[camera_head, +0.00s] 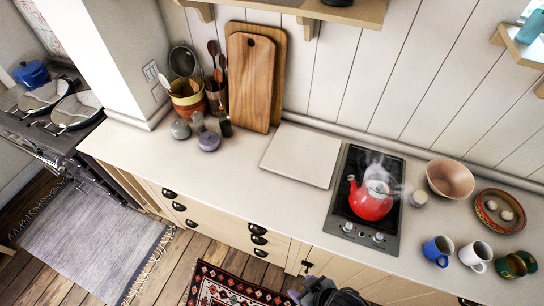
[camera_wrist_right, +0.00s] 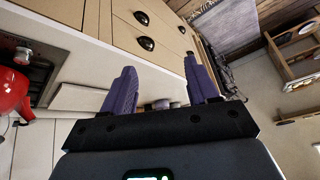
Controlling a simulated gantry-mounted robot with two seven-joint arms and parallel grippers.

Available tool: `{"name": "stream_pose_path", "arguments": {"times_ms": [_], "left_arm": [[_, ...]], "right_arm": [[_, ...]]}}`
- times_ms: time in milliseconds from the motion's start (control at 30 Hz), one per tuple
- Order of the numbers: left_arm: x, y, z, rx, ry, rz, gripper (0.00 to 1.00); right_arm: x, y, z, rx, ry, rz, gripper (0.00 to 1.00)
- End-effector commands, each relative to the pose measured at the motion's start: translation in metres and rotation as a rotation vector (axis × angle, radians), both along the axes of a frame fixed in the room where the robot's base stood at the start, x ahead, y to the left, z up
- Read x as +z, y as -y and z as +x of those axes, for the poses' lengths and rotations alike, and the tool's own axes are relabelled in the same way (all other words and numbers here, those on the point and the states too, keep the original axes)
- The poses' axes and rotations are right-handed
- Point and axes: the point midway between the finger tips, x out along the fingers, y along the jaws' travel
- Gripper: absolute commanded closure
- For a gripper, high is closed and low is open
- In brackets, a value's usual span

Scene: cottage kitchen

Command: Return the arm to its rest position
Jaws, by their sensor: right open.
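My right gripper (camera_wrist_right: 164,82) shows in the right wrist view with its two purple fingers apart and nothing between them. In the head view the right gripper (camera_head: 296,296) is only partly visible at the bottom edge, in front of the counter's drawers and cupboards. It appears apart from the counter and its objects. My left gripper is in neither view.
The counter (camera_head: 240,184) holds a steaming red kettle (camera_head: 369,203) on a hob (camera_head: 345,222). Mugs (camera_head: 438,250), a bowl (camera_head: 450,179) and a plate (camera_head: 485,219) stand to its right. Cutting boards (camera_head: 250,85) lean on the wall. Rugs (camera_head: 95,245) lie on the floor.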

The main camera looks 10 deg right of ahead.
Motion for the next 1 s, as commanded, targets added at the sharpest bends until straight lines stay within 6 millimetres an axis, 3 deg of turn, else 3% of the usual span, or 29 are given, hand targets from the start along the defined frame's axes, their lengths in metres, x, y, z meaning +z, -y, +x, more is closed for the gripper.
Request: {"name": "stream_pose_path", "arguments": {"times_ms": [33,100,200,267,467,1000], "left_arm": [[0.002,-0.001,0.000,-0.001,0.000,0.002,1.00],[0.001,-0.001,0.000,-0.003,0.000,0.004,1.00],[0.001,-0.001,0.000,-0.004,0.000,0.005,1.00],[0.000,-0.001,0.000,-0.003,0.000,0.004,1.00],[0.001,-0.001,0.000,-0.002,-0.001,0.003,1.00],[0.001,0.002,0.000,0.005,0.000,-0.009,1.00]], "right_arm": [[0.024,0.021,0.004,-0.102,-0.004,-0.023,0.41],[0.049,0.050,0.008,-0.205,-0.016,-0.060,0.41],[0.076,0.081,0.005,-0.292,-0.048,-0.108,0.41],[0.082,0.090,-0.002,-0.308,-0.083,-0.128,0.41],[0.077,0.098,-0.019,-0.273,-0.175,-0.177,0.41],[0.077,0.097,-0.019,-0.258,-0.172,-0.183,0.41]]}}
